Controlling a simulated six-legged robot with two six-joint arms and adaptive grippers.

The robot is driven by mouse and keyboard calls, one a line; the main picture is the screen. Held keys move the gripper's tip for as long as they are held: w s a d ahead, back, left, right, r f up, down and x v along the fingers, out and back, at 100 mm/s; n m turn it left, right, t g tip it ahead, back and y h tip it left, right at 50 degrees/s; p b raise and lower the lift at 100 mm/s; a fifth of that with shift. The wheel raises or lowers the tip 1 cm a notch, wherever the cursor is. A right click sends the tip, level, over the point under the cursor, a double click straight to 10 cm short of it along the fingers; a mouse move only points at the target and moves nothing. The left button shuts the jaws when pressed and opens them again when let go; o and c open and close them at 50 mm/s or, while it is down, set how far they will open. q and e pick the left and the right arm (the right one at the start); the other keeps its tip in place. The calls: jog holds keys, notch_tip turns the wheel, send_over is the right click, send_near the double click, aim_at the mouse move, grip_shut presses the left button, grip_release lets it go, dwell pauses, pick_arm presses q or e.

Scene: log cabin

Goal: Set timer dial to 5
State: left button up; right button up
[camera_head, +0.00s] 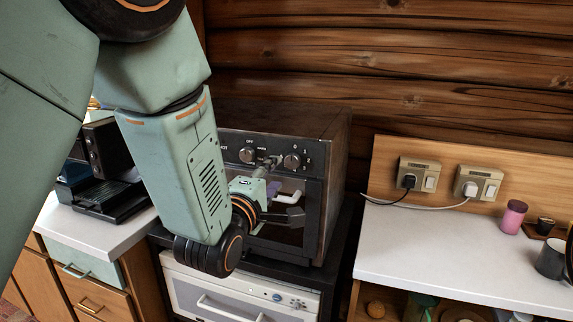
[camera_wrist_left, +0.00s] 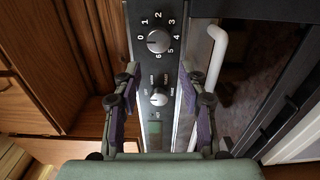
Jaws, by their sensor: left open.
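In the head view the dial (camera_head: 292,161) sits at the right end of the oven's black control panel. My left gripper (camera_head: 277,187) is in front of the panel, just below and left of the dial. In the wrist view its two purple-padded fingers (camera_wrist_left: 156,95) are open, on either side of a second knob (camera_wrist_left: 158,97), with the timer dial beyond the fingertips. The gripper holds nothing.
The oven (camera_head: 325,190) has a white handle (camera_wrist_left: 217,55) close beside the panel. A coffee machine (camera_head: 100,185) stands on the left counter. The right counter (camera_head: 440,235) is mostly clear, with a pink jar (camera_head: 514,217), a mug (camera_head: 551,259) and wall sockets above.

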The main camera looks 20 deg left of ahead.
aim_at(292, 163)
pick_arm(q)
jog(key=w+d, duration=0.1)
jog(key=w, duration=0.2)
jog(key=w+d, duration=0.1)
jog(key=w, duration=0.1)
jog(key=shift+w+d+r+p, duration=0.1)
jog(key=shift+d+r+p, duration=0.1)
jog(key=shift+d+p, duration=0.15)
jog(key=shift+w+a+f, duration=0.2)
jog(key=shift+w+a, duration=0.3)
jog(key=shift+w, duration=0.3)
jog(key=shift+a, duration=0.45)
jog(key=shift+s+d+r, duration=0.15)
jog(key=shift+d+r, duration=0.05)
jog(key=shift+d, duration=0.6)
jog(key=shift+c, duration=0.5)
jog(key=shift+w, duration=0.25)
jog(key=shift+c, duration=0.8)
jog(key=shift+a+f, duration=0.15)
jog(key=shift+a, duration=0.3)
jog(key=c, duration=0.4)
jog(key=shift+d, duration=0.15)
jog(key=shift+c, duration=1.1)
pick_arm(e)
jog(key=shift+d+r, duration=0.25)
jog(key=shift+d, duration=0.05)
